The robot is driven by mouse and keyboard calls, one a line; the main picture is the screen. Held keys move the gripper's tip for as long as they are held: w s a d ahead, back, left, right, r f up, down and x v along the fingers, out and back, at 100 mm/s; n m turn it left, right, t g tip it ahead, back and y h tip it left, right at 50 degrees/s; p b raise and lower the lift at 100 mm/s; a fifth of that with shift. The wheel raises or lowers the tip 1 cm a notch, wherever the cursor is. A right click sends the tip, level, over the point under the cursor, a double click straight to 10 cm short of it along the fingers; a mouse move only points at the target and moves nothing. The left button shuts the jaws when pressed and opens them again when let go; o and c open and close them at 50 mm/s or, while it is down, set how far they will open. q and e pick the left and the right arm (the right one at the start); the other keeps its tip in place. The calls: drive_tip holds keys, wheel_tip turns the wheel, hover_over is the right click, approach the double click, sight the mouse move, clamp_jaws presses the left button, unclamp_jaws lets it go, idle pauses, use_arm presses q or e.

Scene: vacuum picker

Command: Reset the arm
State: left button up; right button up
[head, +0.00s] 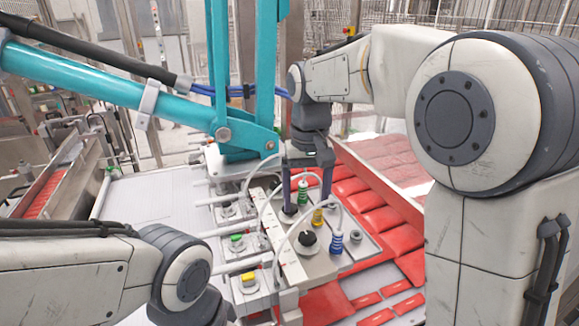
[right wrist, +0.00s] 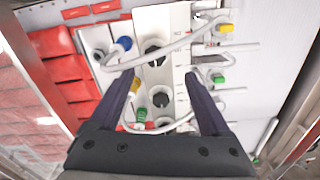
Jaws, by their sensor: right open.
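My right gripper (head: 308,203) reaches down over the grey panel (head: 318,264) with its fingers apart. In the right wrist view the gripper (right wrist: 160,78) is open and nothing is clamped between its fingers. The panel carries a green connector (head: 303,193), a yellow connector (head: 318,216) and a blue connector (head: 336,243), each with a white hose. A black round fitting (head: 307,239) stands in front of the gripper. Whether the fingertips touch the panel is hard to tell. My left arm enters at the lower left; its gripper is out of the picture.
Teal machine beams (head: 110,88) cross the upper left, close to my right wrist. Valve blocks with a green cap (head: 236,238) and a yellow cap (head: 248,277) line the panel's left. Red packs (head: 380,220) lie on the right. A pale surface (head: 150,200) on the left is mostly clear.

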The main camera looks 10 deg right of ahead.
drive_tip(key=s+a+f+n+b, duration=0.3)
drive_tip(key=s+f, duration=0.5)
drive_tip(key=s, duration=0.4)
drive_tip(key=s+a+f+n+y+b, duration=0.1)
drive_tip(key=s+a+f+n+b, duration=0.2)
drive_tip(key=s+f, duration=0.5)
drive_tip(key=s+a+n, duration=0.1)
drive_tip(key=s, duration=0.3)
drive_tip(key=shift+a+f, duration=0.2)
